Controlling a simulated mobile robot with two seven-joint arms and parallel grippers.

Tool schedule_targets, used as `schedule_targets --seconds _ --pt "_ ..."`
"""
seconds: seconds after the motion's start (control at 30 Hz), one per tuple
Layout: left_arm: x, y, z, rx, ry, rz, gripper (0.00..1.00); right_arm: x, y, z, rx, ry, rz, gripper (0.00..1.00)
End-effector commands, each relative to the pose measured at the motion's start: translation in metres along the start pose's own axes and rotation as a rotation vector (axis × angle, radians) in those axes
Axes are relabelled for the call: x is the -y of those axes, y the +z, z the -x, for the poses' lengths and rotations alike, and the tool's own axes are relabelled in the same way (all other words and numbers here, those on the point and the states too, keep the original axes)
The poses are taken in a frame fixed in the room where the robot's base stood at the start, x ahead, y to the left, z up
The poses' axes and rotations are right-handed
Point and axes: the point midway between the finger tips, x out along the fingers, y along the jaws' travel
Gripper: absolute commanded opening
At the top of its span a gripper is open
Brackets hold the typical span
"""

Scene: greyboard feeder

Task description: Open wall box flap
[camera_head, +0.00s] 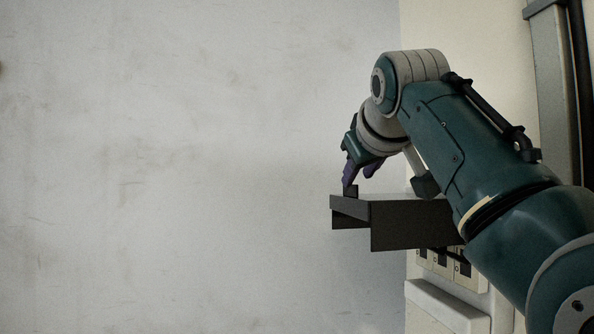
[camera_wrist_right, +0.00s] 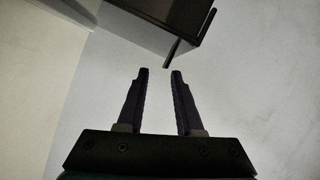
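The dark grey wall box (camera_head: 410,226) juts out from the wall on the right side of the head view. My right gripper (camera_head: 361,173) hangs just above the box's left end. In the right wrist view my right gripper (camera_wrist_right: 160,73) has its fingers apart with nothing between them, the bar just beyond the tips. Whether they touch is unclear. My left gripper is out of view.
Below the box, partly behind my right arm, is a pale panel with dark switches or sockets (camera_head: 440,262) and a white ledge-like casing (camera_head: 445,308). A grey upright channel (camera_head: 553,90) runs up the far right. The left wall area (camera_head: 180,170) is bare.

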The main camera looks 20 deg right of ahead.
Motion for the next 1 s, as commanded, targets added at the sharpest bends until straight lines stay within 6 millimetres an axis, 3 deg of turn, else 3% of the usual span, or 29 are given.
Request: schedule_targets --seconds 0.03,0.2,0.4,1.0 --pt "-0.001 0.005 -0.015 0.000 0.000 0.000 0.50 0.003 0.005 0.007 -0.008 0.002 -0.002 0.35" --pt "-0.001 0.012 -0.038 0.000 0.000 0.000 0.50 0.003 0.005 0.038 -0.008 0.001 -0.001 0.35" --pt "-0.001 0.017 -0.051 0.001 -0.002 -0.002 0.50 0.000 0.003 0.064 -0.003 0.002 0.000 0.35" --pt "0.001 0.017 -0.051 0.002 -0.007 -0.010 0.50 0.000 0.001 0.071 0.001 0.001 0.001 0.35"
